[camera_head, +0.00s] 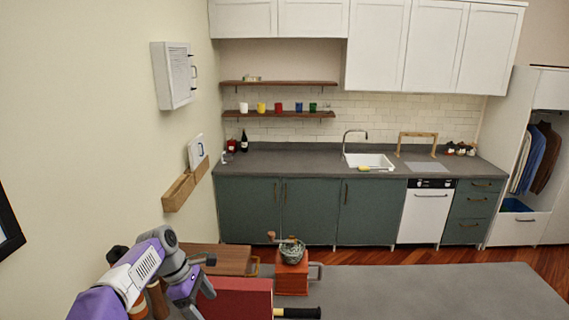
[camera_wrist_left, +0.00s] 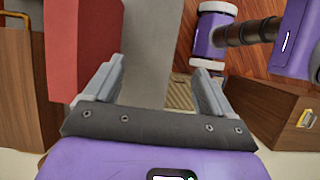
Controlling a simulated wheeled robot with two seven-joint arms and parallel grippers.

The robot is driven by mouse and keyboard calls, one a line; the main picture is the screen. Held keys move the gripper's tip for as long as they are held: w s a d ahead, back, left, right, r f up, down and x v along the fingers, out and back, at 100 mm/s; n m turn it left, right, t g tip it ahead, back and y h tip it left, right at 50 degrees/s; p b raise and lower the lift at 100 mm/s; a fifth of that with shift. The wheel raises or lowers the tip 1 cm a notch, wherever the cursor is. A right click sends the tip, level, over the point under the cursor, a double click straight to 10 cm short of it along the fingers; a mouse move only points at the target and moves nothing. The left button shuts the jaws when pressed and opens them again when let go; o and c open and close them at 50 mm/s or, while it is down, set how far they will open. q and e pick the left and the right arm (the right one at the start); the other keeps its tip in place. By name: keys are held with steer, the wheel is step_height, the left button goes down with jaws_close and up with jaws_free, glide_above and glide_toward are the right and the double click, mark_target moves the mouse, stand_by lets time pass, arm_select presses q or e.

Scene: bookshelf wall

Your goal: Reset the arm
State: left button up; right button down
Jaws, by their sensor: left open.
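My left arm (camera_head: 148,262), purple, white and grey, comes in from the lower left in the head view. It bends down at the wrist. My left gripper (camera_head: 203,286) is beside the left end of a red block-like object (camera_head: 240,298). In the left wrist view the two grey fingers of my left gripper (camera_wrist_left: 160,75) are spread apart with nothing held between them. The red object (camera_wrist_left: 85,45) shows just left of the fingers there; whether they touch it is unclear. My right gripper is not in view.
A grinder with a crank (camera_head: 291,256) stands on the grey worktop (camera_head: 440,290), beside a wooden box (camera_head: 222,259). A black handle (camera_head: 298,313) lies in front. The worktop's right side is clear. A wooden wall holder (camera_head: 180,192) hangs at left; kitchen cabinets (camera_head: 310,210) stand behind.

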arm_select(q)
steer(key=s+d+f+m, duration=0.2)
steer(key=s+f, duration=0.1)
steer(key=f, duration=0.6)
steer(key=s+d+f+m, duration=0.2)
steer(key=f+m, duration=0.1)
steer(key=f, duration=0.6)
steer(key=s+d+f+m, duration=0.2)
steer(key=s+f, duration=0.1)
steer(key=f, duration=0.6)
steer(key=s+d+f+m+b, duration=0.1)
steer(key=s+d+f+m, duration=0.3)
steer(key=s, duration=0.6)
steer(key=s+d+f+m, duration=0.1)
steer(key=s+f+m, duration=0.4)
steer(key=s, duration=0.5)
step_height(320, 180, down, 18)
steer(key=n+b, duration=0.1)
steer(key=b, duration=1.7)
steer(key=shift+w+f+t, duration=0.25)
steer(key=shift+w+t, duration=0.15)
steer(key=shift+w, duration=0.05)
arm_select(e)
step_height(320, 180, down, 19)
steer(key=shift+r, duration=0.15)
